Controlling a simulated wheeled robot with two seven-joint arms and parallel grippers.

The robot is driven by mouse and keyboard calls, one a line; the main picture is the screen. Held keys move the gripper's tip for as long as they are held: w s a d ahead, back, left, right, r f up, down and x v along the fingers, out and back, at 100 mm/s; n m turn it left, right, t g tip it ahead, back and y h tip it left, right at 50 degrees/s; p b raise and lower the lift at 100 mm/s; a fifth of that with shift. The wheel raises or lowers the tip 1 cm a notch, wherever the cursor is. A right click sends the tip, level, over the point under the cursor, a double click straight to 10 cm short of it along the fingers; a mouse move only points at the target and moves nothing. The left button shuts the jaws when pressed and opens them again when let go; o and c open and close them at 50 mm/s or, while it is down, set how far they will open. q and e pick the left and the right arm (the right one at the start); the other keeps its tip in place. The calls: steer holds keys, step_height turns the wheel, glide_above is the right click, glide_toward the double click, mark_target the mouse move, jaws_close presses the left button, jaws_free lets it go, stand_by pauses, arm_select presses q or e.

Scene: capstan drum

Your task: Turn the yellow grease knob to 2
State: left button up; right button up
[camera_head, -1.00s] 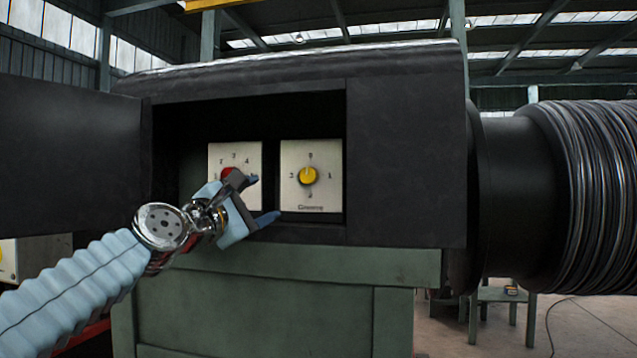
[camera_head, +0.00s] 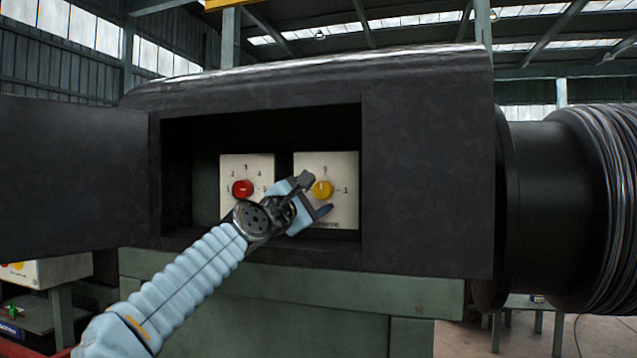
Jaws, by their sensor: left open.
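The yellow grease knob (camera_head: 323,188) sits on the right-hand white panel (camera_head: 342,163) inside the open housing. A mark shows above the knob and a 1 to its right. The panel's left side is hidden by my gripper, and its label below is partly covered. My left gripper (camera_head: 316,195) is open, in front of the knob's lower left, with one finger near the knob's upper left and the other below it. I cannot tell whether it touches the knob. My right gripper is not in view.
A red knob (camera_head: 243,188) is on the numbered left-hand panel (camera_head: 234,163). The black housing (camera_head: 427,170) frames the recess, with an open door (camera_head: 70,175) at left. A rope-wound drum (camera_head: 610,190) stands at right.

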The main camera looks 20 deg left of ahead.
arm_select(q)
steer(key=shift+x, duration=1)
steer(key=shift+c, duration=0.3)
steer(key=c, duration=1)
steer(key=shift+r+m+p, duration=0.1)
steer(key=shift+m+p, duration=0.2)
steer(key=shift+p, duration=0.1)
